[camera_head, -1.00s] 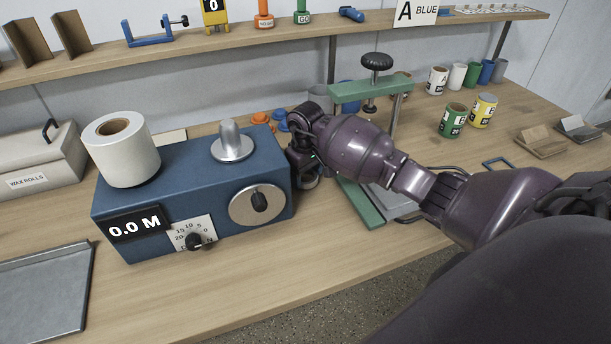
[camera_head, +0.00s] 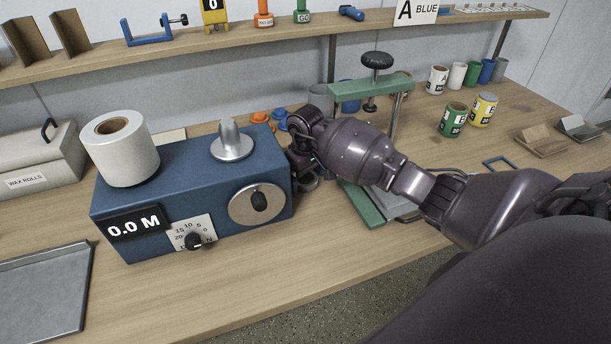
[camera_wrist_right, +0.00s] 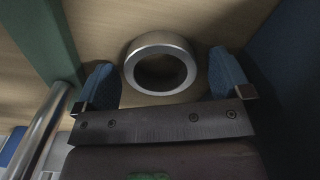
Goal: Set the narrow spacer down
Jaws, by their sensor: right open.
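The narrow spacer shows in the right wrist view as a grey metal ring (camera_wrist_right: 160,64) resting on the wooden table. My right gripper (camera_wrist_right: 165,85) is open, with one blue fingertip on each side of the ring and a visible gap to each. In the head view my right gripper (camera_head: 308,170) is low between the blue winding machine (camera_head: 160,195) and the green-framed press (camera_head: 362,205), and my arm hides most of it. The ring is hard to make out there. My left gripper is not in view.
The press's green base (camera_wrist_right: 42,38) and metal post stand close on the left in the wrist view. The machine's dark blue side is close on the right. A white roll (camera_head: 120,150) sits on the machine. Paint cans (camera_head: 453,120) stand at the right.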

